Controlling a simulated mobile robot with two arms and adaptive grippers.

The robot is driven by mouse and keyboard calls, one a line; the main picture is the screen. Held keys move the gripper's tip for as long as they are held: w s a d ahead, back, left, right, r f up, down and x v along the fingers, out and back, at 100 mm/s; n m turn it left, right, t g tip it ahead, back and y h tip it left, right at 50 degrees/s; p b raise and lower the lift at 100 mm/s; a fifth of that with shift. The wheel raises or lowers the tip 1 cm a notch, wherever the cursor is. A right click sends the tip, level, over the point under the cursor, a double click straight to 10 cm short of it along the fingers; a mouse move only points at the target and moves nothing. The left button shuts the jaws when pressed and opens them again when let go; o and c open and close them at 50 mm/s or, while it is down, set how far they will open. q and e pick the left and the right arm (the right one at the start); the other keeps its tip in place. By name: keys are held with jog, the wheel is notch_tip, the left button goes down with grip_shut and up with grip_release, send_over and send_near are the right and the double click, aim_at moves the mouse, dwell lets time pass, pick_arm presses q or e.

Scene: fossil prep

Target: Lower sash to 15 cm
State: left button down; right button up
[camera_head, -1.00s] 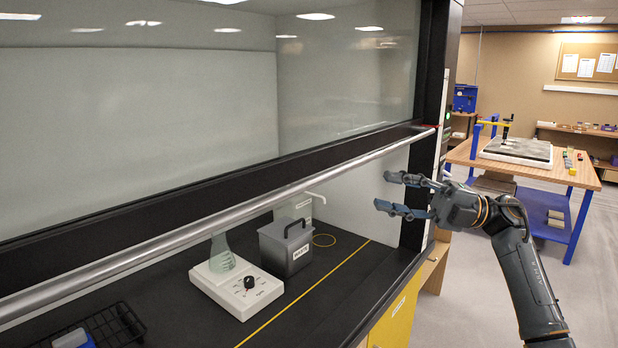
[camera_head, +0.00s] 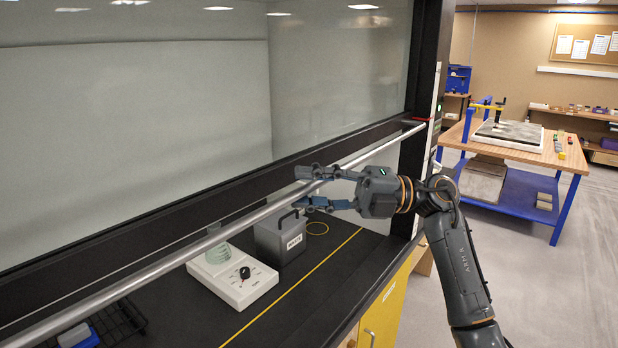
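The sash (camera_head: 140,110) is a large glass pane with a black bottom frame. A long silver handle bar (camera_head: 240,221) runs along that frame. The sash is partly raised, with a gap between the bar and the black work surface (camera_head: 330,285). My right gripper (camera_head: 302,188) is at the bar from the right, its fingers apart, one above and one below the bar. I cannot tell whether they touch it. My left gripper is not in view.
Under the sash stand a white hotplate (camera_head: 250,287) with glassware, a grey lidded box (camera_head: 275,240) and a black wire rack (camera_head: 122,322). A yellow line (camera_head: 290,290) crosses the work surface. A wooden bench (camera_head: 555,155) stands at the back right with open floor around it.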

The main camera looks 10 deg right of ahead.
jog(key=shift+a, duration=0.25)
grip_shut()
jog(key=shift+f, duration=0.1)
notch_tip(320, 180, down, 30)
jog(key=b, duration=2)
grip_release()
jog(key=shift+d, duration=0.15)
